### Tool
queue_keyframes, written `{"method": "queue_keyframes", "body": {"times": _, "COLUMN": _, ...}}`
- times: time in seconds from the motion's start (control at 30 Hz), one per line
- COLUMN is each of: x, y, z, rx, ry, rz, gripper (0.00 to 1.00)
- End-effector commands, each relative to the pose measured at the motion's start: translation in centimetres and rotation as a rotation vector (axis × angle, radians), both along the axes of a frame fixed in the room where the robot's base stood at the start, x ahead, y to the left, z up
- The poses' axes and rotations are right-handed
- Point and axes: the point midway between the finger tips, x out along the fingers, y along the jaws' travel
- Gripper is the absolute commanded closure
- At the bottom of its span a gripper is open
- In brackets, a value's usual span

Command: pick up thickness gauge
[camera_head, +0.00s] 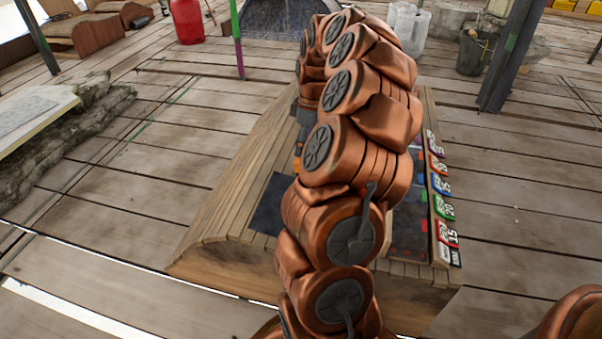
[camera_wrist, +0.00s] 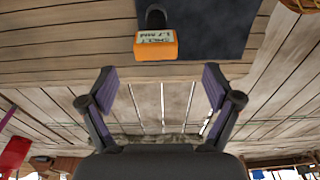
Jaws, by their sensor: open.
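An orange block with a pale label reading "SHELL 1.7 MM" and a dark rounded part behind it, which I take for the thickness gauge (camera_wrist: 155,47), shows at the top of the wrist view. It lies at the edge of a dark mat (camera_wrist: 208,22) on a wooden bench top. My gripper (camera_wrist: 160,74) is open and empty, its two purple-padded fingers spread apart. The gauge is ahead of the fingertips, roughly centred between them and not touching.
The curved wooden bench (camera_head: 225,190) stands on a plank floor. Coloured numbered tags (camera_head: 441,205) line its right edge. A stone-edged slab (camera_head: 70,125) is at left, a red container (camera_head: 187,20) at the back, and a dark post (camera_head: 508,60) at right.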

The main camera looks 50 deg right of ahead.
Motion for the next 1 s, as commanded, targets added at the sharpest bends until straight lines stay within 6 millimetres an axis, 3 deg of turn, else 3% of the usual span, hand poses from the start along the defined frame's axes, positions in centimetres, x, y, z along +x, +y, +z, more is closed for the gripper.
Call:
{"method": "queue_keyframes", "body": {"times": 0.13, "x": -0.2, "y": -0.9, "z": -1.1, "rx": -0.004, "ry": 0.001, "rz": -0.002, "gripper": 0.1}}
{"method": "queue_keyframes", "body": {"times": 0.47, "x": 0.2, "y": -0.5, "z": -3.7, "rx": -0.003, "ry": 0.002, "rz": 0.0, "gripper": 0.1}}
{"method": "queue_keyframes", "body": {"times": 0.8, "x": 0.9, "y": 0.0, "z": -7.8, "rx": -0.004, "ry": 0.0, "rz": 0.0, "gripper": 0.1}}
{"method": "queue_keyframes", "body": {"times": 1.0, "x": 1.0, "y": 0.0, "z": -7.9, "rx": -0.004, "ry": -0.001, "rz": -0.001, "gripper": 0.1}}
